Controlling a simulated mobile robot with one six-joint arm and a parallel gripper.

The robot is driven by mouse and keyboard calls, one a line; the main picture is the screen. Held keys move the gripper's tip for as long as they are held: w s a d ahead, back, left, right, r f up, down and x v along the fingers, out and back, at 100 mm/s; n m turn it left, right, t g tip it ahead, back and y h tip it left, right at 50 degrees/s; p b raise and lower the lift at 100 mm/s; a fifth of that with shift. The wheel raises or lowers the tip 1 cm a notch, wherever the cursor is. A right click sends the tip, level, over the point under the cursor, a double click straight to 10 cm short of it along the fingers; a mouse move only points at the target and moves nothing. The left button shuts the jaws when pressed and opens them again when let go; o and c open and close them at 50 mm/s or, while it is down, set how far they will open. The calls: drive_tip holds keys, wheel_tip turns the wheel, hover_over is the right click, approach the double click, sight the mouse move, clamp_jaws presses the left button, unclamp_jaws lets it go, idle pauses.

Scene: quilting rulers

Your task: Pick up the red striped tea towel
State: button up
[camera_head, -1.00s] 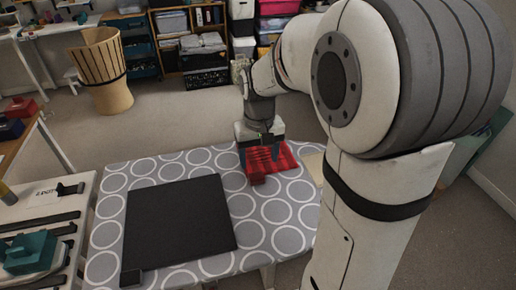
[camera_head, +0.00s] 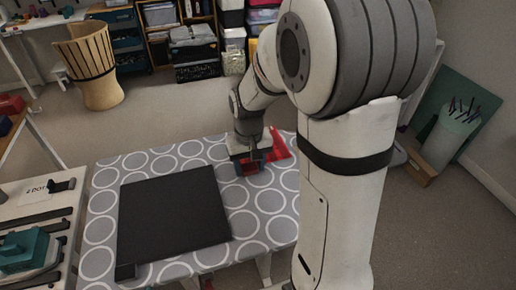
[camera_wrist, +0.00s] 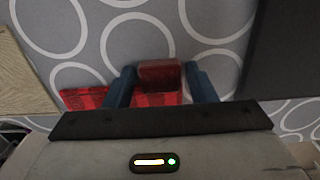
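The red striped tea towel (camera_head: 279,147) lies on the patterned table near its back right edge. A raised red fold of it stands at the near side. My gripper (camera_head: 248,168) is low over the towel and hides much of it. In the wrist view, my gripper's two blue fingers (camera_wrist: 161,85) stand on either side of the raised fold (camera_wrist: 160,74), and flatter towel (camera_wrist: 84,98) shows to the left. The fold nearly fills the space between the fingers. I cannot tell whether they press on it.
A dark mat (camera_head: 172,220) covers much of the table (camera_head: 262,205), with a small black block (camera_head: 125,271) at its near left corner. A pale wooden board (camera_wrist: 22,80) shows at the left of the wrist view. A side table at left holds a teal item (camera_head: 24,249).

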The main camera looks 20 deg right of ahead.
drive_tip(key=c, duration=0.7)
drive_tip(key=shift+r, duration=0.15)
